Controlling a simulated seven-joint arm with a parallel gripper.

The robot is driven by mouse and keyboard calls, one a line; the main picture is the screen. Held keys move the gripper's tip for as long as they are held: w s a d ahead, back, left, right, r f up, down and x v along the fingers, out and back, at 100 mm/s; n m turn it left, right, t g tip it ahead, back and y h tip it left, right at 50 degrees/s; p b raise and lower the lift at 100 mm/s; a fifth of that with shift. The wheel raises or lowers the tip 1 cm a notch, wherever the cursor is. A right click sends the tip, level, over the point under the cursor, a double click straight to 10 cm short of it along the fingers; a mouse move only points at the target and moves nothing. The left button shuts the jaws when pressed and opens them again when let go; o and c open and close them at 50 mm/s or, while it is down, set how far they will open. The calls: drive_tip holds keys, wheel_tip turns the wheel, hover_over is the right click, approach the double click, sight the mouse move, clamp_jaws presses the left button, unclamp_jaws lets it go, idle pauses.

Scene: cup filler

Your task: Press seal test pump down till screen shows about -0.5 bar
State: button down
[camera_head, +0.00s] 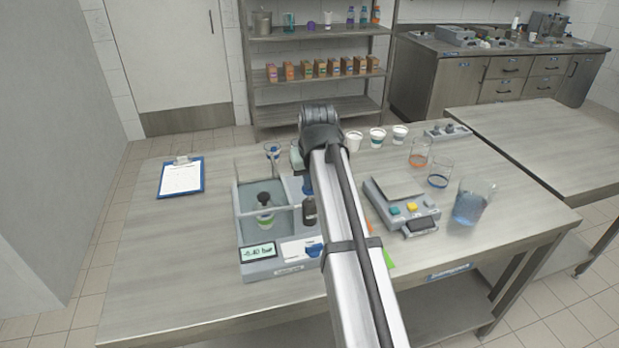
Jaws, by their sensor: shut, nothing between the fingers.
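The seal tester (244,262) is a grey unit on the left half of the steel table, with a clear-walled chamber. A small cup with a dark cap-like piece on top (264,205) stands inside the chamber. The lit screen (258,252) at the front left appears to read -0.40 bar, in small text. A dark upright part (309,212) and some blue show at the tester's right side, partly behind my arm. I cannot tell whether they belong to the pump. My arm crosses in front of that side and hides my gripper, so any contact with the pump is hidden.
A scale (400,207) with coloured buttons stands right of my arm. A jug of blue liquid (471,204) and two glass beakers stand farther right. White cups (377,137) line the back. A clipboard (181,178) lies at left. The table's front left is clear.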

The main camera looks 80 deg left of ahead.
drive_tip(key=shift+d+f, duration=0.1)
drive_tip(key=shift+f, duration=1.5)
wheel_tip(320, 180, up, 5)
drive_tip(key=shift+f, duration=0.15)
drive_tip(key=v, duration=0.9)
drive_tip(key=shift+r, duration=0.35)
idle(0.7)
